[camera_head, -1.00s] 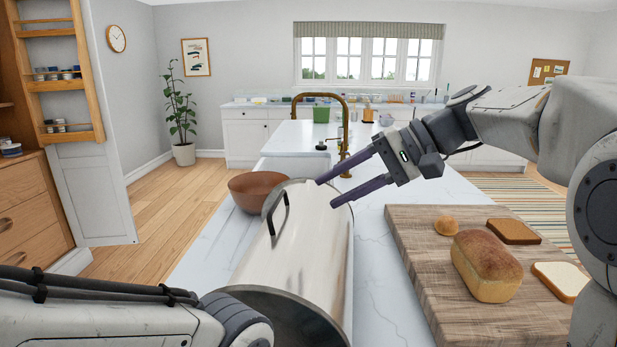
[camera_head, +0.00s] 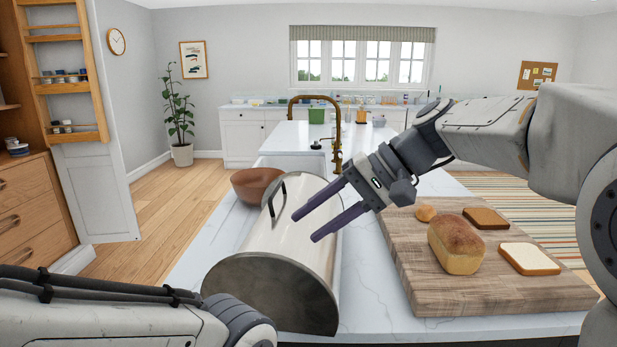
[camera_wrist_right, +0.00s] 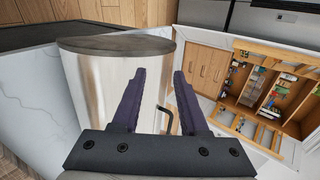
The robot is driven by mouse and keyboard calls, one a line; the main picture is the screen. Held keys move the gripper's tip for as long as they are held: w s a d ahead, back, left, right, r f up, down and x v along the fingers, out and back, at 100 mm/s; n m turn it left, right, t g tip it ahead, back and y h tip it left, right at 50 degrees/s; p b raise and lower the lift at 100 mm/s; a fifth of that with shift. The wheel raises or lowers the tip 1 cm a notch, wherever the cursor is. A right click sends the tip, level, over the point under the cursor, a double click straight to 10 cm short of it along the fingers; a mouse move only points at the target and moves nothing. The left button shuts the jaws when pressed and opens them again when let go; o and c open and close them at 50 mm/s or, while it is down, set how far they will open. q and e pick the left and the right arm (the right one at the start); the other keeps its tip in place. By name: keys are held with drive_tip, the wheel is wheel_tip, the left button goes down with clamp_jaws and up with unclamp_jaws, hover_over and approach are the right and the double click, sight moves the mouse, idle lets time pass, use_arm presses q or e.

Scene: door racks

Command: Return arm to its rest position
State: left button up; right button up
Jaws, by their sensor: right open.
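My right gripper (camera_head: 304,224) comes in from the right in the head view. I cannot tell whether a finger touches the pot. My left arm crosses the lower left of the head view; its gripper is out of frame.
A wooden board (camera_head: 420,290) with a bread loaf (camera_head: 455,246), a bun (camera_head: 426,213) and two slices lies to the right. A brown bowl (camera_head: 255,185) stands behind the pot. A brass faucet (camera_head: 337,140) rises at the far counter end.

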drive_tip(key=s+d+f+n+h+p, duration=0.1)
drive_tip(key=s+f+n+h+p, duration=0.3)
drive_tip(key=s+f, duration=0.3)
drive_tip(key=s+d+f+n+h+p, duration=0.2)
drive_tip(key=s+f+n+h+p, duration=0.2)
drive_tip(key=s, duration=1.1)
wheel_tip(320, 180, down, 3)
drive_tip(key=shift+d+r+g+h, duration=0.15)
drive_tip(key=shift+g+h, duration=0.15)
drive_tip(key=shift+h, duration=0.2)
